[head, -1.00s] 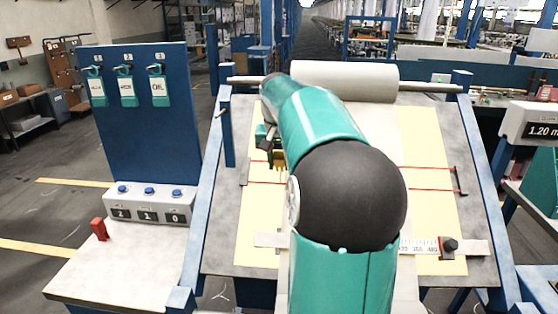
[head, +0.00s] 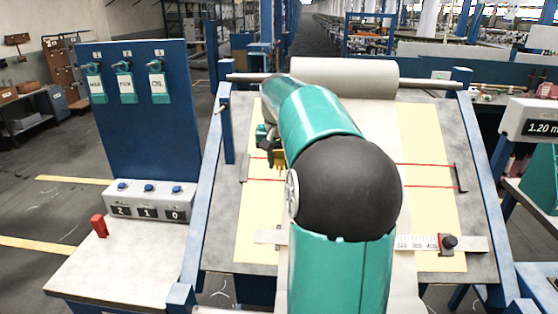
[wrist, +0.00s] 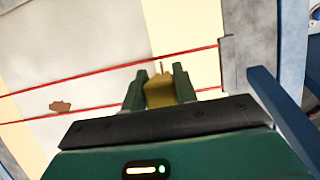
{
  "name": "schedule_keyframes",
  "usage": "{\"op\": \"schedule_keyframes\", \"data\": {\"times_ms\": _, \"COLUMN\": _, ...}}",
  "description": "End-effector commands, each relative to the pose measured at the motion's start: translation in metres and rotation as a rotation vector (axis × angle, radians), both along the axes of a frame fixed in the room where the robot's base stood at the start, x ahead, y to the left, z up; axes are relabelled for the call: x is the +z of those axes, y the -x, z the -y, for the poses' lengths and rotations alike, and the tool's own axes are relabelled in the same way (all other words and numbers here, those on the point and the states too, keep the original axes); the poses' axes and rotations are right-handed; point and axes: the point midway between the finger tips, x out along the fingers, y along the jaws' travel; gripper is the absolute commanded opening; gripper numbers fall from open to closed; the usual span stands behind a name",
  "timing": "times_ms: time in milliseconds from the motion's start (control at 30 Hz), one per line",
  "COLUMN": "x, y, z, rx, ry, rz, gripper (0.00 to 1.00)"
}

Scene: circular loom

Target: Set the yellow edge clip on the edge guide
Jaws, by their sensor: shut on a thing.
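My gripper (wrist: 160,72) is shut on the yellow edge clip (wrist: 161,92), which sits between its two green fingers in the wrist view. In the head view the clip (head: 279,158) shows as a small yellow piece left of my arm, over the left part of the sloped board. Two red lines (wrist: 105,75) cross the board, and the clip overlaps them in the wrist view. A grey bar (wrist: 228,62) stands at their end, a little right of the clip; I cannot tell whether this is the edge guide. Whether the clip touches anything below is unclear.
My arm hides the board's middle. A white roll (head: 345,78) lies across its top, and a ruler with a dark knob (head: 447,243) crosses its lower part. A brown patch (wrist: 60,106) shows on the cloth. A blue tag panel (head: 140,125) stands left.

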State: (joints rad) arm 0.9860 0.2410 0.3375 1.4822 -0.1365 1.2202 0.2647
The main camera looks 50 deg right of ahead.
Motion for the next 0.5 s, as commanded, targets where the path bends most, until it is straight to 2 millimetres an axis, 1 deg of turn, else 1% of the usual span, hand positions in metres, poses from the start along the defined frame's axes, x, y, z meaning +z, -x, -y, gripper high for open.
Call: {"op": "schedule_keyframes", "data": {"times_ms": 500, "x": -0.011, "y": -0.005, "z": 0.006, "rx": 0.000, "ry": 0.000, "rz": 0.000, "gripper": 0.01}}
